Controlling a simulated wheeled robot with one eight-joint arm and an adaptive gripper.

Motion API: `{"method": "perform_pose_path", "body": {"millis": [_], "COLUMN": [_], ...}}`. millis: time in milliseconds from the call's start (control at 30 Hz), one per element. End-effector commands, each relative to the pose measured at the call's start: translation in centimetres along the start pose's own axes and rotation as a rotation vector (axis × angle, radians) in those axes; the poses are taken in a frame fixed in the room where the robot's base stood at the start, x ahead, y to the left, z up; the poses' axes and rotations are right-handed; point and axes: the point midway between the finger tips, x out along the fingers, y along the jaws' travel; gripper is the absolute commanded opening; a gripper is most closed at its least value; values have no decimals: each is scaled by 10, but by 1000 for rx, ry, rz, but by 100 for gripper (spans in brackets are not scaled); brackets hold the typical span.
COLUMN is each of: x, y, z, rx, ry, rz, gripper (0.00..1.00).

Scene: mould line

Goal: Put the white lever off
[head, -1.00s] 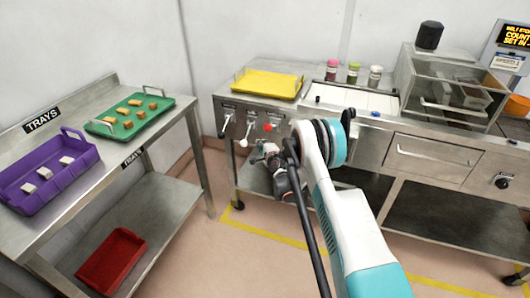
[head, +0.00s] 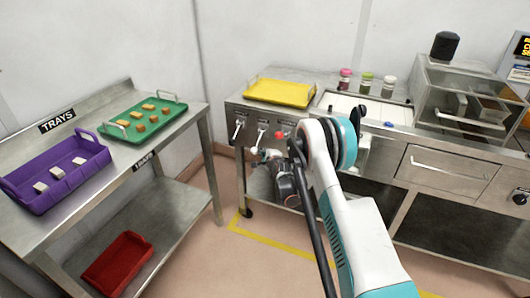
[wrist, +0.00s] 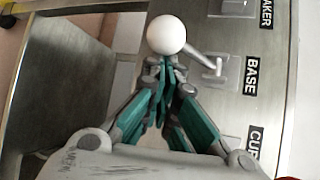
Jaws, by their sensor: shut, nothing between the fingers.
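The white lever (head: 258,141) sticks out of the steel control panel, its round white knob hanging low in the head view. In the wrist view the white knob (wrist: 167,34) is large, and its thin shaft runs right to a plate beside the label BASE. My gripper (wrist: 165,62) is shut and empty, its fingertips right at the knob's near side; I cannot tell whether they touch. In the head view my gripper (head: 262,156) is beside the knob, partly hidden by my arm.
Another lever (head: 238,130) is on the panel's left, and a red knob (head: 279,135) is to the right. A yellow tray (head: 280,91) lies above the panel. A side table at left holds a green tray (head: 118,131) and a purple tray (head: 87,152).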

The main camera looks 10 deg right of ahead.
Motion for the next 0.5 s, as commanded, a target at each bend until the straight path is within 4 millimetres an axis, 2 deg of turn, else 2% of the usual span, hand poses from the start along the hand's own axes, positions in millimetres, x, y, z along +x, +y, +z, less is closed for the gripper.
{"method": "perform_pose_path", "body": {"millis": [33,233,500], "x": [-4,-14,-20], "y": [-7,-15,-21], "z": [2,8,14], "rx": [30,156,175], "ry": [2,7,7], "rz": [41,202,225], "gripper": [0,0,0]}}
